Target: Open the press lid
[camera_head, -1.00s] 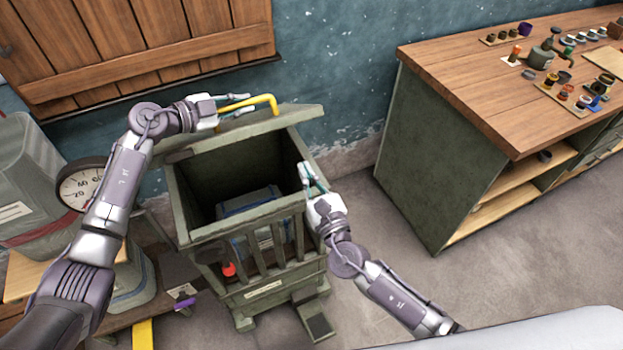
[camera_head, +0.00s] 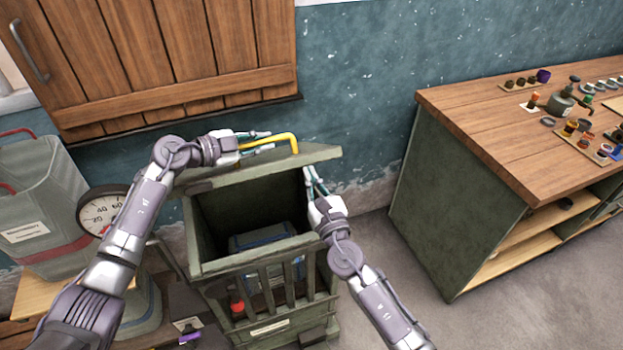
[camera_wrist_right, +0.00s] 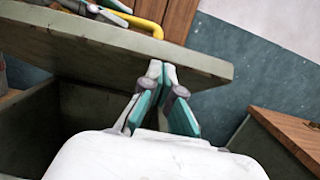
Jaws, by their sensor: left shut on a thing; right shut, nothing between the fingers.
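The press (camera_head: 268,295) is a green slatted box with a dark inside, and its opening shows at the front. Its lid (camera_head: 305,158) is raised along the back of the box; it also fills the upper part of the right wrist view (camera_wrist_right: 75,48). My left gripper (camera_head: 262,141) is shut on the yellow lid handle (camera_head: 294,141), also visible in the right wrist view (camera_wrist_right: 151,27). My right gripper (camera_head: 311,178) is shut and empty at the lid's lower right edge. In the wrist view its fingertips (camera_wrist_right: 161,72) overlap the lid; contact is unclear.
A blue-grey block (camera_head: 262,238) lies inside the box. A dial scale (camera_head: 100,210) and a grey bin (camera_head: 35,205) stand at left. A wooden-topped workbench (camera_head: 510,125) with small parts stands at right, with floor between it and the press. A wooden shutter (camera_head: 180,50) is behind.

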